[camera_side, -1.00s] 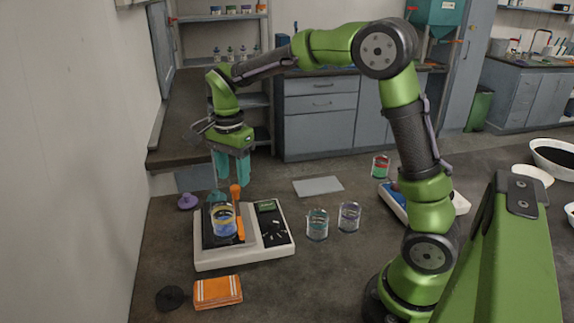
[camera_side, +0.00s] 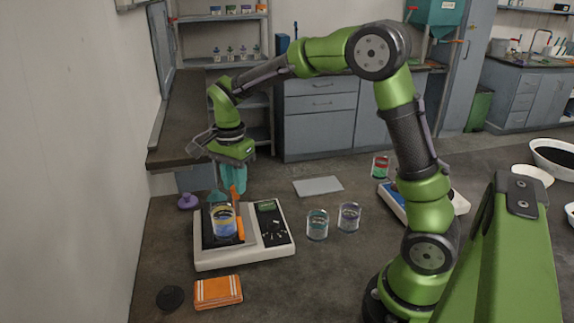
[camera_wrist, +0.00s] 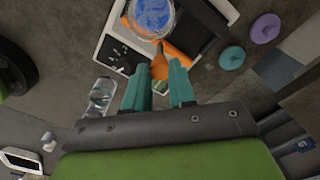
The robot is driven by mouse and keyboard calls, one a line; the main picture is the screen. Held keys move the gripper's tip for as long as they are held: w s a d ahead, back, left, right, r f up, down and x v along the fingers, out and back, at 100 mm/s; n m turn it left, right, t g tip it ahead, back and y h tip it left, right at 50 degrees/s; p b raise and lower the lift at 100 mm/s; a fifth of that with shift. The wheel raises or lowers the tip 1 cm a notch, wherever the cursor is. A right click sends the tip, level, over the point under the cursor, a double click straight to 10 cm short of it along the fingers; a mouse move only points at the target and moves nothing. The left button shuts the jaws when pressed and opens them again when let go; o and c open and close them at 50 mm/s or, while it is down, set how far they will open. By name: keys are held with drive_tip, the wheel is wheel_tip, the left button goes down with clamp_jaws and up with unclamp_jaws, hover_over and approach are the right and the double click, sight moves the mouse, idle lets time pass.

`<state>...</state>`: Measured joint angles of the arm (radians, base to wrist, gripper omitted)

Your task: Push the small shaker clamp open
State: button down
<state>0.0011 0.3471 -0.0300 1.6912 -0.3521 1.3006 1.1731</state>
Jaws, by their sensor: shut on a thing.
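The shaker (camera_side: 245,260) is a white box with a dark platform and a control panel, left of centre in the side view. Its orange clamp (camera_side: 239,228) stands upright beside a clear container with blue and yellow contents (camera_side: 223,224). My gripper (camera_side: 234,188) has teal fingers and points down at the top of the clamp. In the wrist view, the fingers of my gripper (camera_wrist: 161,72) lie on either side of the orange clamp (camera_wrist: 160,66), shut on its upper end. The container (camera_wrist: 152,16) is just beyond it. The fingers partly hide the clamp's top.
Two clear beakers (camera_side: 317,225) (camera_side: 349,217) stand right of the shaker. A purple knob-like piece (camera_side: 188,201) and a teal one (camera_wrist: 232,57) lie near its back left. An orange striped box (camera_side: 218,292) and black disc (camera_side: 170,298) lie in front. A grey plate (camera_side: 318,187) lies behind.

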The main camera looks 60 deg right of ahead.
drive_tip(key=shift+s+d, duration=1)
drive_tip(key=c, duration=0.9)
unclamp_jaws()
drive_tip(key=shift+c, duration=0.2)
wheel_tip(320, 180, up, 17)
